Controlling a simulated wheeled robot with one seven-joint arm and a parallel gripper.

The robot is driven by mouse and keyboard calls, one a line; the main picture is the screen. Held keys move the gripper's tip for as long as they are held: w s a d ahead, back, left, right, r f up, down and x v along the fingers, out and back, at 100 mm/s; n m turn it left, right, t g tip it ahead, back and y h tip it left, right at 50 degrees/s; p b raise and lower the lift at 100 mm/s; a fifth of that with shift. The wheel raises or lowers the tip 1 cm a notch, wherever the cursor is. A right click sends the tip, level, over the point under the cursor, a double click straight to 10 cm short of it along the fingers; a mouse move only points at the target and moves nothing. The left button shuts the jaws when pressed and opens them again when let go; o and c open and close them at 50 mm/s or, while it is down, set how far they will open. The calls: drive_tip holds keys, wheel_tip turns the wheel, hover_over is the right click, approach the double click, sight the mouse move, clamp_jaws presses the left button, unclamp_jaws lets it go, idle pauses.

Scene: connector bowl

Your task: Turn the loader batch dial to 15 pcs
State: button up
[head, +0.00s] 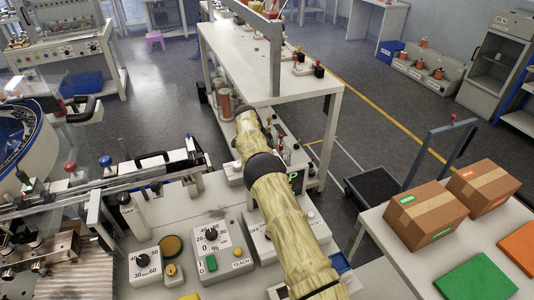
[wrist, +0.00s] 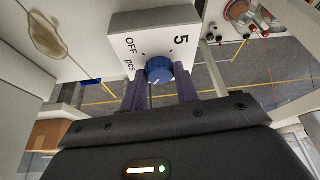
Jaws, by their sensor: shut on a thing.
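The batch dial is a blue round knob (wrist: 159,69) on a white box face (wrist: 150,36) in the wrist view. The face is marked "OFF" and "pcs" to the left of the knob and "5" to the right. My gripper (wrist: 161,88) has its two dark fingers on either side of the knob and is shut on it. The knob's pointer is too small to read, and the fingers cover part of the lower face. In the head view my arm hides the gripper and this dial.
In the head view, other boxes with black knobs, one marked 30 to 60 (head: 143,262) and one marked TEACH (head: 211,237), stand left of my arm. A white bench (head: 235,50) lies beyond. Cardboard boxes (head: 425,214) sit on the right table.

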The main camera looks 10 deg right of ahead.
idle(0.4)
drive_tip(key=o, duration=1)
drive_tip(key=shift+c, duration=0.2)
drive_tip(key=shift+r, duration=0.1)
drive_tip(key=p+v, duration=0.2)
drive_tip(key=v, duration=1.5)
